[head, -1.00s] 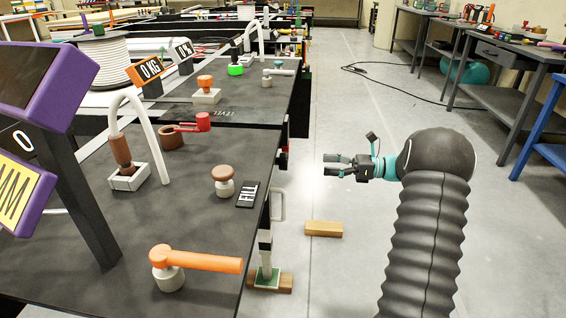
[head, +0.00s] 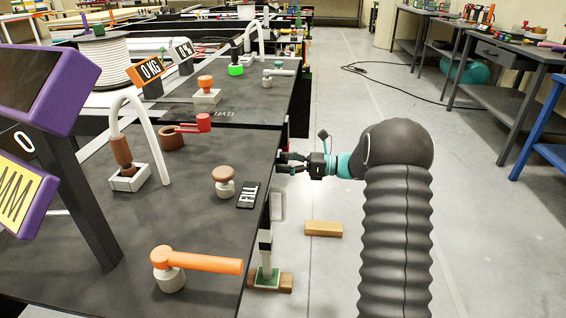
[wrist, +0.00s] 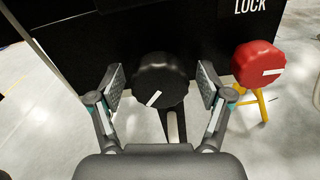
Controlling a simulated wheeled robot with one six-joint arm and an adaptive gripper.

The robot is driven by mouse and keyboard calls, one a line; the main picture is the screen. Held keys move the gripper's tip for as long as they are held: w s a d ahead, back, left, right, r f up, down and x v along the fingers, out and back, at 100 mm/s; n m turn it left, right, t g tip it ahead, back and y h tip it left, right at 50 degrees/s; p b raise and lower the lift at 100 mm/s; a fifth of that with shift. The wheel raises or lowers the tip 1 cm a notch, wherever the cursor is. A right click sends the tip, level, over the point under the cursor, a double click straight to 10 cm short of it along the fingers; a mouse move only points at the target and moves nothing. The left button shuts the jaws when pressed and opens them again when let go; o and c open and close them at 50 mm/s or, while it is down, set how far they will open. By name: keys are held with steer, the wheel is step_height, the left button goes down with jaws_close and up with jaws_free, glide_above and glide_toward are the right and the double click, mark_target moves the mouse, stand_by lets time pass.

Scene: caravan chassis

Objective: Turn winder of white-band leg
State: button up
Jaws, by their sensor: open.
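The black winder knob (wrist: 160,78) with a white pointer mark is in the middle of the wrist view, on the dark side of the chassis. A dark leg with a white band (wrist: 173,128) shows below it. In the wrist view my gripper (wrist: 162,84) is open, one finger on each side of the black knob, with gaps showing. The head view hides the knob.
A red knob (wrist: 258,63) with a white mark sits right of the black one, under a LOCK label (wrist: 250,6), with yellow legs below. A loose wooden block (head: 323,229) lies on the floor. An orange-handled lever (head: 205,262) is on the bench top.

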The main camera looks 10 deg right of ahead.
steer(key=shift+a, duration=0.1)
steer(key=c, duration=1.2)
steer(key=n+b, duration=0.2)
steer(key=n, duration=0.1)
steer(key=shift+f+b, duration=0.15)
steer(key=shift+b, duration=0.15)
steer(key=n+b, duration=0.3)
steer(key=shift+n, duration=0.3)
steer(key=n+b, duration=0.4)
steer(key=shift+n+b, duration=1.2)
steer(key=shift+n, duration=0.2)
steer(key=shift+r+n, duration=0.25)
steer(key=shift+n, duration=0.05)
